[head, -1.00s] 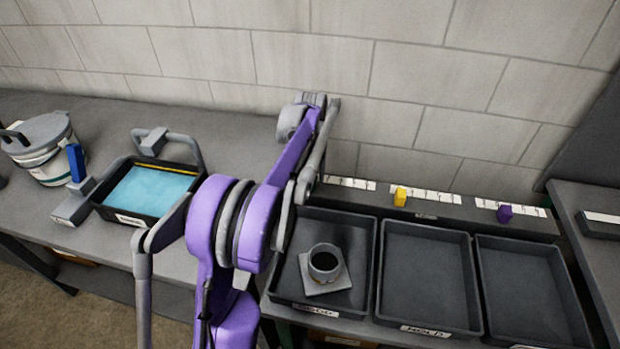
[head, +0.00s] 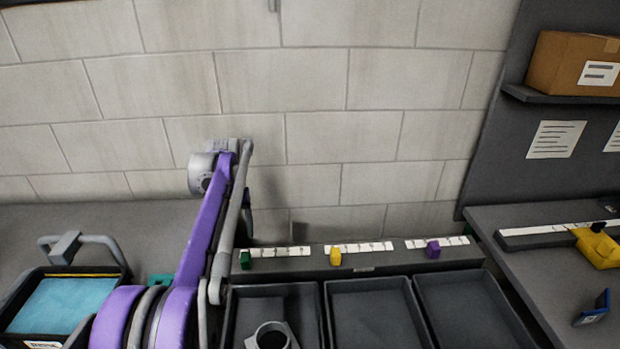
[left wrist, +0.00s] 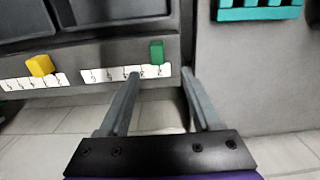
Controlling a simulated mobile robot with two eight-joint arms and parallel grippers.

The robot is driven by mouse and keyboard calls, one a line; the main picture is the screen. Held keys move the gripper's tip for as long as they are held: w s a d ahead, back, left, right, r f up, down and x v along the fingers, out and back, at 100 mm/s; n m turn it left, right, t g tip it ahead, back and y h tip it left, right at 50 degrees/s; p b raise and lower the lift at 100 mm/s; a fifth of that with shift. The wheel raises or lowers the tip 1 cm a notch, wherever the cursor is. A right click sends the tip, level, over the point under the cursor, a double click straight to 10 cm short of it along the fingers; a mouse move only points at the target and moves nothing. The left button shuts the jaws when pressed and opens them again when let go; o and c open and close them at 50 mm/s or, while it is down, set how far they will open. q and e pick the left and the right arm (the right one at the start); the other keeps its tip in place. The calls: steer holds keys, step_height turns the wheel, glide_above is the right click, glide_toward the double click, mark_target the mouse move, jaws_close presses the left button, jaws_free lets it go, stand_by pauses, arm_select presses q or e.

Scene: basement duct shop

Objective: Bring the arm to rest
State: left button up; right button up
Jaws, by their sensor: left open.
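My left arm (head: 208,225), purple and grey, rises from the lower left of the head view and reaches up in front of the block wall. Its hand is mostly hidden behind its own links there. In the left wrist view my left gripper (left wrist: 160,72) is open and empty. Its two fingers point toward the face of the tray rack, with a green marker (left wrist: 157,52) on a numbered strip just beyond the tips. I see nothing between the fingers. My right gripper is in neither view.
Several dark trays (head: 371,283) stand right of the arm; the left one holds a grey ring-shaped part (head: 272,337). A ledge behind carries yellow (head: 336,256) and purple (head: 433,248) markers. A blue-filled tub (head: 125,288) stands left. A yellow tool (head: 597,247) lies on the right bench.

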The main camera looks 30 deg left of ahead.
arm_select(q)
steer(key=s+d+m+t, duration=0.1)
steer(key=s+d+m, duration=0.15)
steer(key=d, duration=0.95)
steer(key=s+d+f+m+t, duration=0.2)
steer(key=s+d+f, duration=0.2)
steer(key=s+d, duration=0.4)
steer(key=s+d+f+m+t+p, duration=0.1)
steer(key=s+d+f+m+t, duration=0.1)
steer(key=s+d+f, duration=0.3)
steer(key=s+d, duration=0.4)
steer(key=shift+s+f, duration=0.15)
steer(key=shift+f, duration=0.05)
steer(key=shift+a, duration=0.1)
